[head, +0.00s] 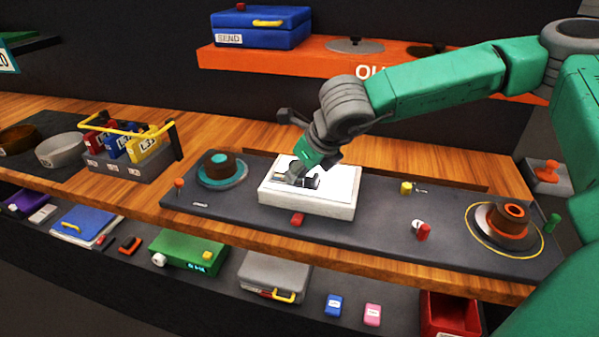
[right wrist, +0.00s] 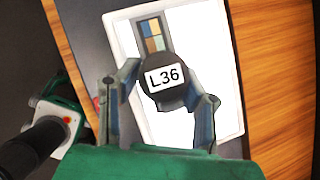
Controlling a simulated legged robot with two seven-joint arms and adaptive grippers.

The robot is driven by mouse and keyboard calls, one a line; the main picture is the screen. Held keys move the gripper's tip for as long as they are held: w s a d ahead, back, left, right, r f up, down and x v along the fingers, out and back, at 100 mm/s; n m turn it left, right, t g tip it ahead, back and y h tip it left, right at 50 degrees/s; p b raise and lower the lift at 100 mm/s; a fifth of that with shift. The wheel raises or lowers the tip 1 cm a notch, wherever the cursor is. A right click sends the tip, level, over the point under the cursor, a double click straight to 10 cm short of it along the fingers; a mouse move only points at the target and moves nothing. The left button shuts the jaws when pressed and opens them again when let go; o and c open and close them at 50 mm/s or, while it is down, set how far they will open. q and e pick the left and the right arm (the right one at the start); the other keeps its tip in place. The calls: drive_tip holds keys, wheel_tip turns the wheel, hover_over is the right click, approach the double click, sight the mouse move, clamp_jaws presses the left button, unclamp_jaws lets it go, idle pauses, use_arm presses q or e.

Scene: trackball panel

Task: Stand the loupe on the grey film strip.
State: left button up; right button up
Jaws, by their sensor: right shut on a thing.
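The loupe (right wrist: 164,84) is a dark round piece with a white "L36" label on top. It sits between the fingers of my right gripper (right wrist: 168,92), which is shut on it. The grey film strip (right wrist: 153,36), with small coloured frames, lies on the white light panel (right wrist: 212,48). In the right wrist view the loupe covers the strip's lower end; I cannot tell whether it touches the strip or is above it. In the head view my right gripper (head: 303,178) is low over the light panel (head: 300,208). My left gripper is not in view.
The dark console holds a teal-ringed dial (head: 222,168) left of the panel, and small knobs and an orange-ringed dial (head: 508,222) to the right. A caddy (head: 130,160) with a yellow handle stands farther left. An orange shelf (head: 350,62) runs behind.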

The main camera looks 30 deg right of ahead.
drive_tip(key=o, duration=1.2)
drive_tip(key=shift+d+f, duration=0.1)
drive_tip(key=shift+f, duration=0.05)
drive_tip(key=shift+c, duration=0.2)
drive_tip(key=p+v, duration=0.1)
drive_tip(key=v, duration=1.1)
drive_tip(key=shift+p, duration=0.35)
